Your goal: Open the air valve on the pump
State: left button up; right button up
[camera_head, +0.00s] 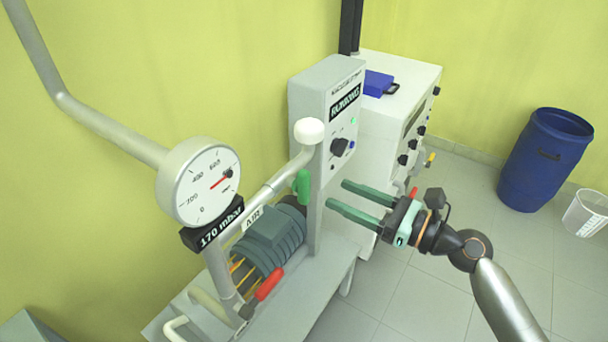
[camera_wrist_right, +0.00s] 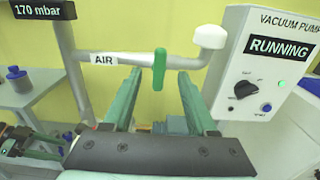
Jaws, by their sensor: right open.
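The air valve's green lever (camera_head: 302,187) hangs down from the light grey pipe, between the AIR label (camera_head: 253,217) and the pipe's white end cap (camera_head: 309,131). In the right wrist view the lever (camera_wrist_right: 159,69) appears between my two fingers, farther off along the pipe. My right gripper (camera_head: 336,195) is open and empty, to the right of the lever in the head view and apart from it. The pump (camera_head: 270,243) has a grey ribbed motor and a control box (camera_head: 326,100) reading RUNNING with a green light.
A gauge (camera_head: 205,180) with a 170 mbar display stands on the pipe. A red lever (camera_head: 268,284) sits low by the motor. The control box stands close to my right fingers. A white cabinet (camera_head: 402,75), blue drum (camera_head: 545,160) and white bucket (camera_head: 587,213) stand farther right.

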aim_at(309, 181)
jog(key=p+x, duration=0.1)
jog(key=x, duration=0.8)
jog(key=shift+w+a, duration=0.2)
jog(key=shift+a, duration=0.05)
jog(key=shift+c, duration=0.2)
grip_shut()
